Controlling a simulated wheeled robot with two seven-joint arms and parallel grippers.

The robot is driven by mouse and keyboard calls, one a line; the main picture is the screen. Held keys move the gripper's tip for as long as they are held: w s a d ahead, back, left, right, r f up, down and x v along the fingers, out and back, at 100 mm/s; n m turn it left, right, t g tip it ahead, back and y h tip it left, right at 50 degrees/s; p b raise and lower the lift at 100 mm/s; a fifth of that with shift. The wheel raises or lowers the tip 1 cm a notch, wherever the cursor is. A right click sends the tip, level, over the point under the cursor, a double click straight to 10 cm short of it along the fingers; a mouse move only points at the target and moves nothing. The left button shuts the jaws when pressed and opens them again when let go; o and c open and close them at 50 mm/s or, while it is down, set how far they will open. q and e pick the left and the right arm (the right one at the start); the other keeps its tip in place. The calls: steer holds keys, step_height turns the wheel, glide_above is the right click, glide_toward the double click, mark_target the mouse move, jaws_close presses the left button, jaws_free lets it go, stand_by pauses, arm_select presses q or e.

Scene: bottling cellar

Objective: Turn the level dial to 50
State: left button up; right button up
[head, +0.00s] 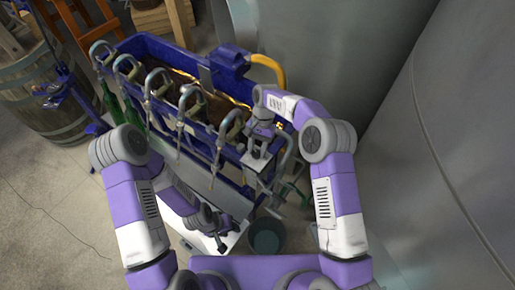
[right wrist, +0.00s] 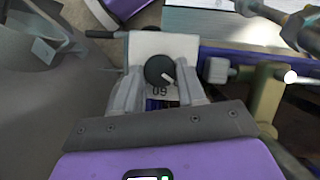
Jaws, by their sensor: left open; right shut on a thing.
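The level dial (right wrist: 155,68) is a dark round knob with a white pointer mark on a pale plate (right wrist: 178,44). The pointer faces the lower right in the right wrist view. An upside-down number, seemingly 60, shows just below the knob; other markings cannot be read. My right gripper (right wrist: 160,74) has its fingers on both sides of the knob and is shut on it. In the head view my right gripper (head: 257,146) is over the pale plate at the filler's near right end. My left gripper (head: 217,229) is open and apart from the dial, low over a pale surface.
The blue filler trough (head: 150,44) has several curved spouts along its near side. Green bottles (head: 112,103) stand at its left. A dark bucket (head: 267,236) is on the floor below. A barrel (head: 40,95) is at left; a large grey tank (head: 450,120) bounds the right.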

steer(key=shift+w+r, duration=0.1)
stand_by(0.3)
steer(key=o, duration=1.1)
steer(key=shift+c, duration=0.2)
steer(key=v, duration=0.7)
steer(key=shift+r, duration=0.2)
